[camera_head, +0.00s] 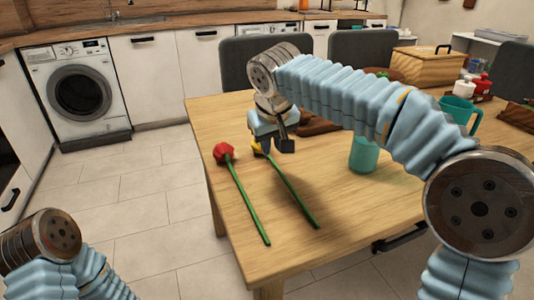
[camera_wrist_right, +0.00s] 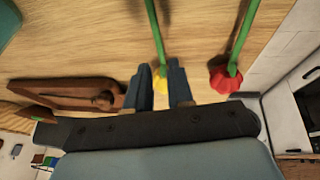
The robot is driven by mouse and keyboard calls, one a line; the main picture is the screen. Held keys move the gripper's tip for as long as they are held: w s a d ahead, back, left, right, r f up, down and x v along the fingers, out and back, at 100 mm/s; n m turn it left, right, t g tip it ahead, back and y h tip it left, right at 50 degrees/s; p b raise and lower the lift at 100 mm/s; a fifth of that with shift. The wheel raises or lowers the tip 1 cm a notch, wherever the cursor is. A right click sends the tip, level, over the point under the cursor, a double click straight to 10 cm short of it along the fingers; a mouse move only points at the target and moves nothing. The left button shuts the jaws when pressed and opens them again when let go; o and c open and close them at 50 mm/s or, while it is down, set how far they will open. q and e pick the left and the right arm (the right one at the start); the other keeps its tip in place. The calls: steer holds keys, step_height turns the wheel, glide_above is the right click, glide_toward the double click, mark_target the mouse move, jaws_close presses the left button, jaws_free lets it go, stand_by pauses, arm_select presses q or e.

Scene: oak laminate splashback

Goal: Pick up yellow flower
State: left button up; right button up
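The yellow flower (camera_head: 257,148) lies on the wooden table, its green stem running toward the lower right in the head view. The red flower (camera_head: 224,152) lies to its left, with its stem roughly alongside. My right gripper (camera_head: 273,146) is at the yellow flower's head and partly hides it. In the right wrist view, the two fingers (camera_wrist_right: 160,72) stand apart, one on each side of the yellow head (camera_wrist_right: 160,82). I cannot tell if they touch it. The red head (camera_wrist_right: 226,80) is outside the fingers. Only part of my left arm shows; its gripper is out of view.
A teal cup (camera_head: 363,154) stands right of the flowers, and a teal mug (camera_head: 459,112) farther right. A brown wooden tray (camera_wrist_right: 75,92) lies beside the fingers in the wrist view. The table's left edge is near the red flower.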

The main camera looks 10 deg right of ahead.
mark_target(270, 157)
steer(key=x, duration=0.5)
steer(key=shift+w+a+f, duration=0.1)
steer(key=shift+w+a, duration=0.05)
steer(key=shift+w, duration=0.25)
jaws_close()
